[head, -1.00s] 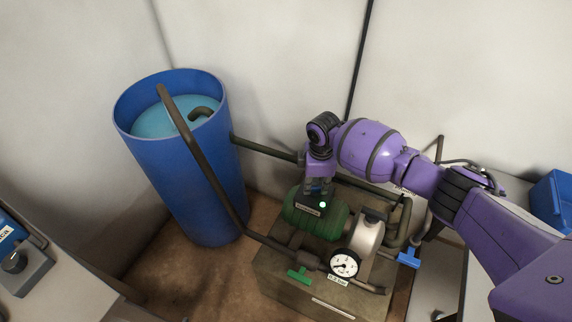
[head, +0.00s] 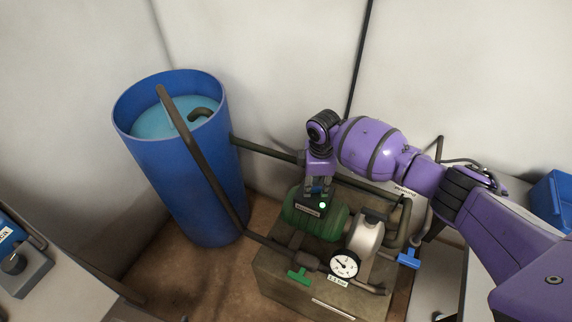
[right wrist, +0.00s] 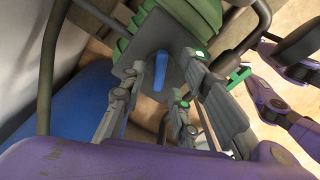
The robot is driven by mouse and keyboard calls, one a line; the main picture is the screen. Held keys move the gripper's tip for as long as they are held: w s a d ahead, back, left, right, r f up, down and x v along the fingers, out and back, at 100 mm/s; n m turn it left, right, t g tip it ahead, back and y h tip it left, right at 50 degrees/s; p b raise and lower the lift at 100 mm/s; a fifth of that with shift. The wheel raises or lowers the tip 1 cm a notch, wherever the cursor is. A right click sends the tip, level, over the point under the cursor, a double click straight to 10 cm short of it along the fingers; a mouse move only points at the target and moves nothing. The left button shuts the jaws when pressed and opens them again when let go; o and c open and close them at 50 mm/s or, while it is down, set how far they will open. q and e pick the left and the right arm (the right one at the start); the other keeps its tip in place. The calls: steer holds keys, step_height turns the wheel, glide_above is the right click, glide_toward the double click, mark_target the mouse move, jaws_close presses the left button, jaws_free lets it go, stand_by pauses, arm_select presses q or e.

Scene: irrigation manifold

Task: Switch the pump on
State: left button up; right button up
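The green pump (head: 330,222) sits on a box-like base beside the blue tank. A dark switch box (head: 309,206) with a lit green lamp (head: 323,205) is on its top. In the right wrist view, a blue switch lever (right wrist: 160,70) stands on the grey switch box (right wrist: 178,78), and the lamp (right wrist: 200,54) glows green. My right gripper (head: 318,188) is right over the switch box. Its fingers (right wrist: 165,75) are apart, one on each side of the lever; I cannot tell whether they touch it. My left gripper is not in the head view.
A pressure gauge (head: 344,263), a green valve handle (head: 299,277) and a blue valve handle (head: 408,258) are in front of and beside the pump. A pipe (head: 205,165) runs from the blue tank (head: 190,185). A blue bin (head: 552,202) stands at the right.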

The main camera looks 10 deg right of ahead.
step_height(320, 180, up, 11)
stand_by(0.3)
stand_by(0.5)
